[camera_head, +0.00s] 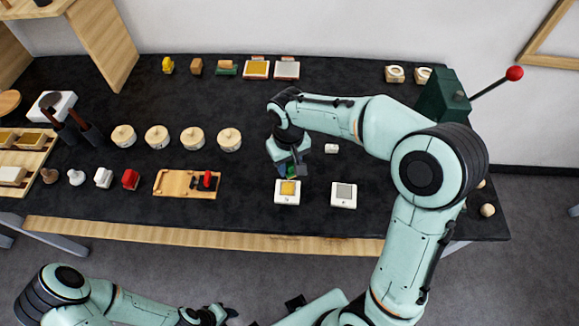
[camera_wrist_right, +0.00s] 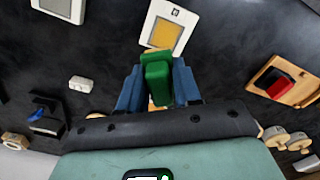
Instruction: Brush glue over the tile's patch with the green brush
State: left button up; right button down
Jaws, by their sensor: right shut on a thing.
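My right gripper (camera_head: 290,170) is shut on the green brush, just beyond and above the white tile with a yellow patch (camera_head: 288,194). In the right wrist view the green brush (camera_wrist_right: 157,82) sits between the blue fingers, its handle toward the camera. The yellow patch (camera_wrist_right: 166,36) lies just past it in that view, and the brush overlaps the tile's near edge. I cannot tell whether the bristles touch the patch. My left gripper (camera_head: 219,315) is at the bottom edge, away from the table, and its fingers are not clear.
A white tile with a grey patch (camera_head: 344,195) lies right of the yellow one. A wooden board with a red-handled tool (camera_head: 180,184) lies left. Several round lidded pots (camera_head: 193,139) stand in a row behind. A small white block (camera_head: 331,148) is near my right gripper.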

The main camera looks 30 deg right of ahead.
jog(key=shift+r+p, duration=0.6)
jog(key=shift+r, duration=0.55)
pick_arm(q)
jog(key=shift+w+a+r, duration=0.1)
jog(key=shift+w+r, duration=0.15)
jog(key=shift+r, duration=0.25)
jog(key=shift+w+r, duration=0.2)
jog(key=shift+r, duration=0.3)
pick_arm(e)
jog(key=shift+f, duration=0.1)
